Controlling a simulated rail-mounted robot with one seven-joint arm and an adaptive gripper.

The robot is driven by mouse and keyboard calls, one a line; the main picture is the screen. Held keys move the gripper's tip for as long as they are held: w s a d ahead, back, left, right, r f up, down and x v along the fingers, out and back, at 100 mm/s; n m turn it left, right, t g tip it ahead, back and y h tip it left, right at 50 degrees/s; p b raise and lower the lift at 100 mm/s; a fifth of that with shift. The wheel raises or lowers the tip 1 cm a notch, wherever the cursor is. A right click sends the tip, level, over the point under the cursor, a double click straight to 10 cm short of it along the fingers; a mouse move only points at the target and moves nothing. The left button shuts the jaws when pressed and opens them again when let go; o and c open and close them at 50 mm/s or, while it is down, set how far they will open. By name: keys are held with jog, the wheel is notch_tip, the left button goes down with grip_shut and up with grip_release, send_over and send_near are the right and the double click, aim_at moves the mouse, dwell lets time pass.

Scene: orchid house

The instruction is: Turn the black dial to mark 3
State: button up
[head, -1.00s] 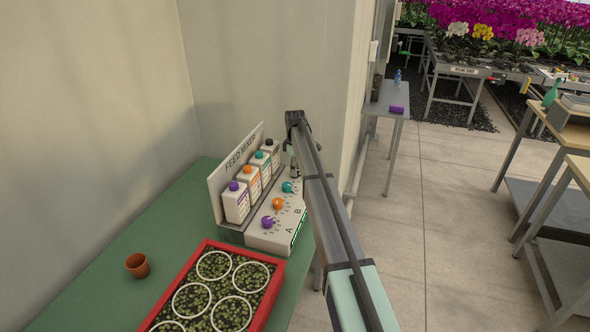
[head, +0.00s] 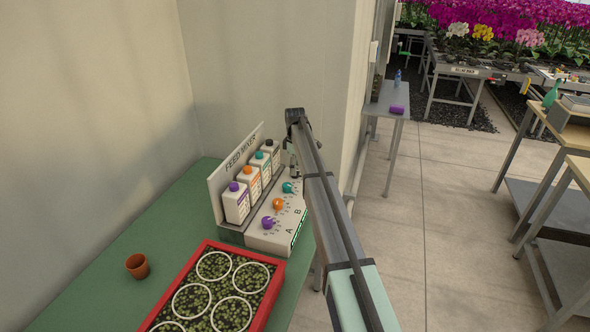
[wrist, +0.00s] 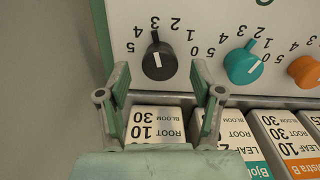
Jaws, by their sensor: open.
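The black dial (wrist: 159,62) is on the white feed mixer panel (wrist: 200,20) in the wrist view. Its narrow end points up in the picture, slightly left, with a white line on its face. Nothing is between the fingertips, and I see no contact with the dial. In the head view my gripper (head: 291,148) is mostly hidden behind my arm, and the black dial is hidden there.
A teal dial (wrist: 241,66) and an orange dial (wrist: 305,71) sit right of the black one. A purple dial (head: 267,223) shows in the head view. Several white bottles (head: 236,206) stand behind the dials. A red seedling tray (head: 267,304) and a terracotta pot (head: 138,267) are on the green bench.

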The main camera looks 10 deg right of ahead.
notch_tip(320, 180, up, 11)
dwell(0.4)
jog(key=shift+f, duration=0.15)
